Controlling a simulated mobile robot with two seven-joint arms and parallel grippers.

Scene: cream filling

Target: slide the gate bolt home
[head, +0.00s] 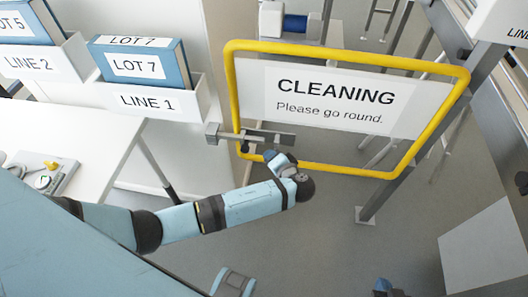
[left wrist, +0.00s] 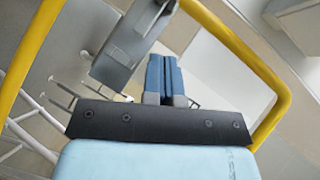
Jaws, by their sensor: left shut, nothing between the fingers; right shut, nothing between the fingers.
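The yellow-framed gate (head: 233,85) bears a white "CLEANING" sign (head: 335,100). A grey bolt bar (head: 268,137) lies across its lower left side, with a small dark knob (head: 244,147) below it. A grey block (head: 212,134) is at the bar's left end. My left gripper (head: 274,156) is shut and empty, just below the bar's right part and right of the knob. In the left wrist view, its blue fingers (left wrist: 165,62) are beside a grey metal plate (left wrist: 118,55); contact cannot be told. My right gripper (head: 384,287) shows only partly at the bottom edge, shut.
A white table (head: 70,130) stands at the left, with a small device (head: 50,178) on it. Bins labelled LINE 1 (head: 150,102) and LINE 2 (head: 35,64) are behind. A grey post (head: 400,175) stands right of the gate. The floor below the gate is clear.

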